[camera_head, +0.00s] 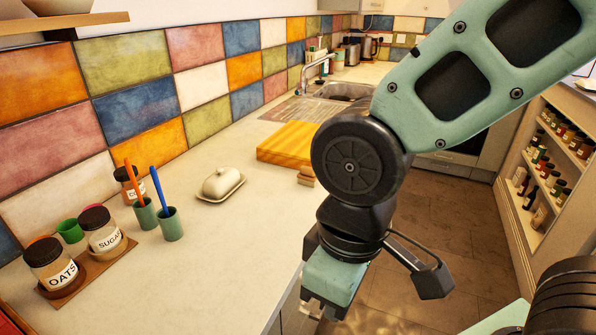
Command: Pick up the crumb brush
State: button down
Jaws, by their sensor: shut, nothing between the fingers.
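My gripper (325,308) points down at the front edge of the counter, over the gap between counter and floor. It is shut and empty, and it touches nothing that I can see. I cannot clearly make out the crumb brush. A small brown piece (306,180) shows at the near corner of the cutting board, partly hidden behind my arm; I cannot tell whether it is the brush.
The counter (235,255) is clear in front. On it stand a yellow cutting board (290,143), a white butter dish (222,184), green cups with an orange stick (145,213) and a blue stick (171,224), and OATS (50,268) and SUGAR (101,232) jars. A spice shelf (545,165) stands right.

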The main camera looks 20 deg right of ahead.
aim_at(307, 177)
jog(key=l+u, duration=0.15)
jog(key=u, duration=0.3)
jog(key=i+l+u, duration=0.1)
jog(key=u, duration=0.35)
jog(key=l+u, duration=0.25)
jog(key=l, duration=0.6)
jog(key=l+u, duration=0.3)
jog(key=l, duration=1.2)
jog(key=k, duration=0.05)
